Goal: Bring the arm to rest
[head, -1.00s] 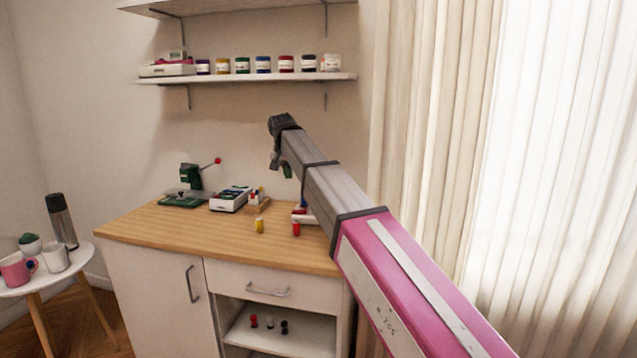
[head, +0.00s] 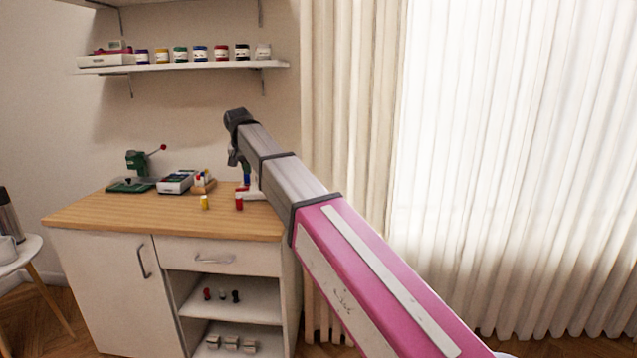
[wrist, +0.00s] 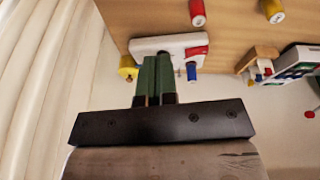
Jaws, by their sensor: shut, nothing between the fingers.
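My arm reaches from the lower right of the head view up toward the wooden-topped cabinet (head: 120,215), its grey section ending in a dark joint. My gripper hangs below that joint and is mostly hidden behind the arm in the head view. In the wrist view my gripper (wrist: 155,62) shows two green fingers pressed together, empty. Beyond the fingertips in that picture is a white holder (wrist: 150,44) with red, blue and yellow pieces. I cannot tell how far the fingertips are from it.
A green press (head: 137,165) and a white box (head: 176,182) stand farther left. A wall shelf (head: 180,67) holds several jars. Curtains (head: 500,150) fill the right. A small round table (head: 18,252) is at left.

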